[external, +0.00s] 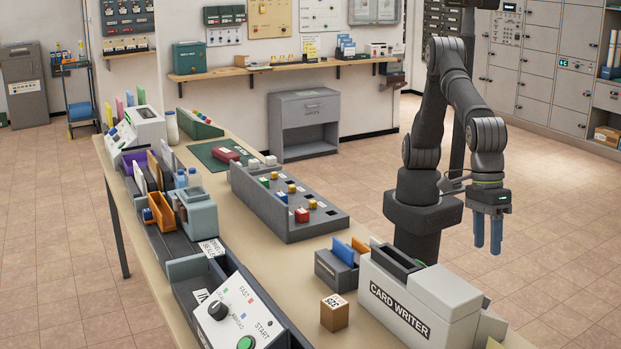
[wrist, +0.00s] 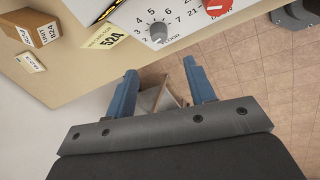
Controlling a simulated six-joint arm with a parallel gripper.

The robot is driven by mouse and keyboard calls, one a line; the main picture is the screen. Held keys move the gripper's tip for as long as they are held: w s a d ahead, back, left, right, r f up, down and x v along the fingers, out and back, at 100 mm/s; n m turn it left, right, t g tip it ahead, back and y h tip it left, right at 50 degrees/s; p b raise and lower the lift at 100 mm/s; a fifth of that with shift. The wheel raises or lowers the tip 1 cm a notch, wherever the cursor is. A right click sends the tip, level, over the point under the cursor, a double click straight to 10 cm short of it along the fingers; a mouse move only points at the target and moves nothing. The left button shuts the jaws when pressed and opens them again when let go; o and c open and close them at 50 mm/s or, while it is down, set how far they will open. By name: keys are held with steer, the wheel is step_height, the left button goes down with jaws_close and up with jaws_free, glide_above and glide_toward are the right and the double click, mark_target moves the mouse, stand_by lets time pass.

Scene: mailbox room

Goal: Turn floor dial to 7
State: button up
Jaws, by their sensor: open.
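The floor dial (wrist: 158,32) is a small grey knob on a white panel at the top of the wrist view. Black numbers ring it, and a small label sits beneath it. Its pointer is too small to read for sure. A red knob (wrist: 217,6) is beside it, cut by the top edge. My gripper (wrist: 162,80) is open and empty, its two blue fingers apart and short of the dial. In the external view my gripper (external: 488,235) hangs fingers down at the right, clear of the table. I cannot make out the dial there.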

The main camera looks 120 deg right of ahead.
steer(key=x, duration=1.1)
steer(key=shift+a+f, duration=0.1)
steer(key=shift+f, duration=0.1)
steer(key=c, duration=1)
steer(key=shift+m, duration=0.3)
steer(key=m+y, duration=0.1)
steer(key=m, duration=0.1)
steer(key=m+t+y, duration=0.1)
steer(key=m, duration=0.1)
steer(key=shift+s+t, duration=0.15)
steer(key=shift+t, duration=0.15)
steer(key=shift+s+d+f+m+t+y, duration=0.1)
steer(key=shift+m+t+y, duration=0.4)
steer(key=shift+m, duration=0.6)
steer(key=shift+d+f+m+t+y, duration=0.1)
steer(key=shift+m+t+y, duration=0.2)
steer(key=shift+m+t, duration=0.55)
steer(key=shift+m, duration=0.75)
